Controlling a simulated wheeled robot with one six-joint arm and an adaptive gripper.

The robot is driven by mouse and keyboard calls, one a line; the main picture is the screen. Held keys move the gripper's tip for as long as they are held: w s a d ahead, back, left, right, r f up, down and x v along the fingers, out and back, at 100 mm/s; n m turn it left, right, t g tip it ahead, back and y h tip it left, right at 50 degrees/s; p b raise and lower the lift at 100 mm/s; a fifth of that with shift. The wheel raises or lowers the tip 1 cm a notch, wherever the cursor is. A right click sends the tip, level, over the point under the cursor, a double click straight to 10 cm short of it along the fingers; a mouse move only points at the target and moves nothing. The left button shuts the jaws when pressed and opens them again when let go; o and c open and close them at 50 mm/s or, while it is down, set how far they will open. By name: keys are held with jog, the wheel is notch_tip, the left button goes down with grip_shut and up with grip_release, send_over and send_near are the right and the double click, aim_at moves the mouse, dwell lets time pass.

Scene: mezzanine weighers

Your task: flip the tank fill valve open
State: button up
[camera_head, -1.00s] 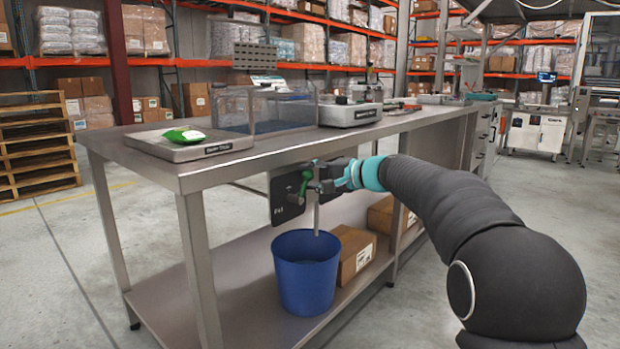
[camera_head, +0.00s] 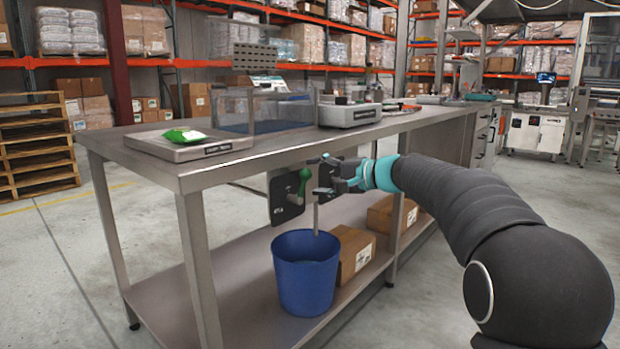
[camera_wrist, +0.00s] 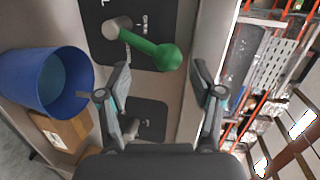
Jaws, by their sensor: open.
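The valve's green handle (camera_head: 302,184) is on a dark plate (camera_head: 284,206) under the bench's front edge. In the wrist view the handle (camera_wrist: 150,48) runs from a grey pivot (camera_wrist: 118,28) to a round green knob, pointing up toward the bench top. My gripper (camera_head: 326,176) is open and empty, just right of the handle in the head view. In the wrist view its fingers (camera_wrist: 160,78) are spread, with the knob ahead between them and apart from both. A second dark plate (camera_wrist: 150,112) with a grey fitting sits beside the first, partly hidden by my gripper.
A blue bucket (camera_head: 305,275) stands on the lower shelf (camera_head: 240,305) beneath a thin pipe (camera_head: 316,218). Cardboard boxes (camera_head: 356,258) sit beside it. The steel bench top (camera_head: 280,147) overhangs close above the valve and holds a scale (camera_head: 188,148) with a green packet.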

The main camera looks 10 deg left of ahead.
jog(key=shift+v, duration=2.5)
jog(key=shift+f, duration=0.1)
jog(key=shift+c, duration=0.3)
